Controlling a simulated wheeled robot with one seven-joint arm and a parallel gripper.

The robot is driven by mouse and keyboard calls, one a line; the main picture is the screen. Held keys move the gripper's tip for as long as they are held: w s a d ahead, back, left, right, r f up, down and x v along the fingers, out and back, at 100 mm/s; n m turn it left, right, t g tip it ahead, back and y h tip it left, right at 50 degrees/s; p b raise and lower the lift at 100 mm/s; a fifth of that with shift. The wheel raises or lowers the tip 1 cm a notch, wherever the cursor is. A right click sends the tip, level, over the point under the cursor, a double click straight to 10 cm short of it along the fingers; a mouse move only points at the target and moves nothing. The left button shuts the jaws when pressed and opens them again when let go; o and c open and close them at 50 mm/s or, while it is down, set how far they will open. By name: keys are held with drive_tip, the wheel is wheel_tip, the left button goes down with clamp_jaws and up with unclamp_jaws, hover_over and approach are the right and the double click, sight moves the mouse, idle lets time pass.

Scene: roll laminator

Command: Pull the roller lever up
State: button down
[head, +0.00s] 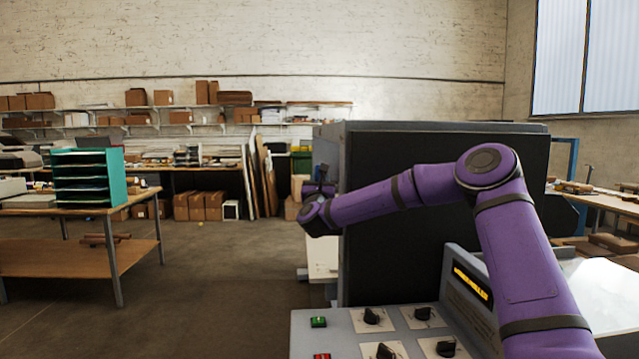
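The roll laminator (400,150) stands at the centre right, a grey housing with a large dark front panel. I cannot make out the roller lever; it may be hidden behind my arm or the housing. My purple arm reaches from the lower right across the dark panel to the machine's left side. My gripper (319,188) is at the housing's left edge, small and dark. Its fingers are too small to tell whether they are open or hold anything.
A control panel (385,322) with several black knobs, a green button (318,322) and a red button (321,356) is in front. A wooden table (140,195) with a teal tray rack (90,177) stands left. The floor between is clear. Shelves with boxes line the back wall.

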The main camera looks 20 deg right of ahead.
drive_tip(key=shift+d+f, duration=0.1)
drive_tip(key=c, duration=0.8)
unclamp_jaws()
drive_tip(key=shift+o, duration=0.2)
drive_tip(key=v, duration=1)
drive_tip(key=shift+s, duration=0.35)
drive_tip(key=shift+a+f, duration=0.15)
drive_tip(key=shift+a, duration=0.1)
